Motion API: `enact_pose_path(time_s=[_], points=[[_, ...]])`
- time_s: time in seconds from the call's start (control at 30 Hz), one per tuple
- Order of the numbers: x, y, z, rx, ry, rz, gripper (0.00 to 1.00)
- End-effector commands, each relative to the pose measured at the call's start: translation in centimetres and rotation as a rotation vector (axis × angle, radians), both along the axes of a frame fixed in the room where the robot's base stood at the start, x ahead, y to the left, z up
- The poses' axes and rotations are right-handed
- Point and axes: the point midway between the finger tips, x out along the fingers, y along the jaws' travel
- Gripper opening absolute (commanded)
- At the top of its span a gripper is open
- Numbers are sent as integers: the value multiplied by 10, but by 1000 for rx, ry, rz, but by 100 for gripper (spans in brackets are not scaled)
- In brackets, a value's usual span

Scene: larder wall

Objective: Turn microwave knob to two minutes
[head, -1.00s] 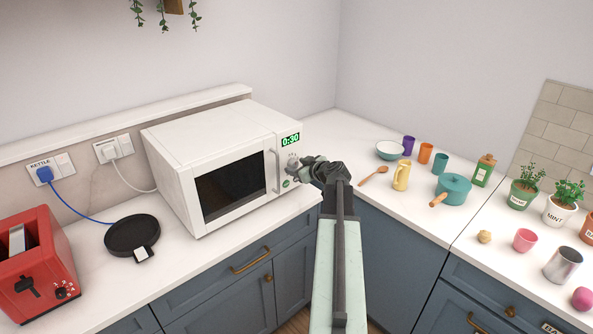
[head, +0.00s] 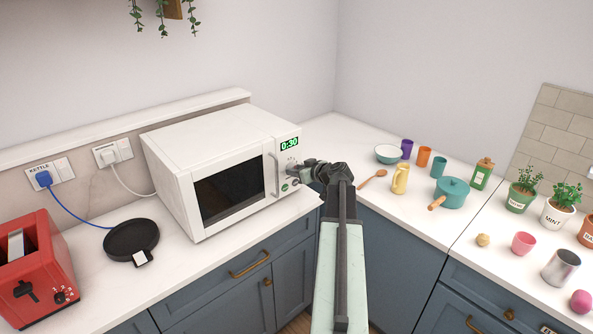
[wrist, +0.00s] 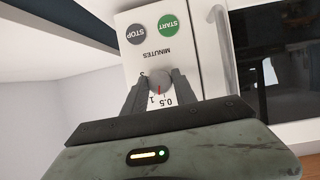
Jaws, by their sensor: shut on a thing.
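The white microwave (head: 215,135) stands on the counter against the wall, its door shut. Its green display (head: 289,144) reads 0:30. In the wrist view, the grey round knob (wrist: 159,80) sits below the word MINUTES, which appears upside down. A red mark on the knob points toward the 0.5 and 1 labels. My gripper (wrist: 160,84) is shut on the knob, one finger on each side. It also shows in the head view (head: 299,168), at the right of the microwave front. The fingers hide part of the dial's scale. Green START (wrist: 168,25) and grey STOP (wrist: 136,34) buttons show beside the knob.
The door handle (head: 273,175) stands just left of the knob. A wooden spoon (head: 373,178), a yellow jug (head: 400,179) and a teal pot (head: 452,192) are on the counter to the right. A red toaster (head: 38,270) is at the far left.

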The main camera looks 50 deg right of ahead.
Motion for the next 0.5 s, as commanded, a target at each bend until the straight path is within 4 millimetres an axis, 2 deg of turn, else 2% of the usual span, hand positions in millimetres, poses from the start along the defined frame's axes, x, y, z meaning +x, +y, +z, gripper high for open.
enact_pose_path(time_s=[0.5], points=[[0, -4, -3, 484, -32, 2, 0]])
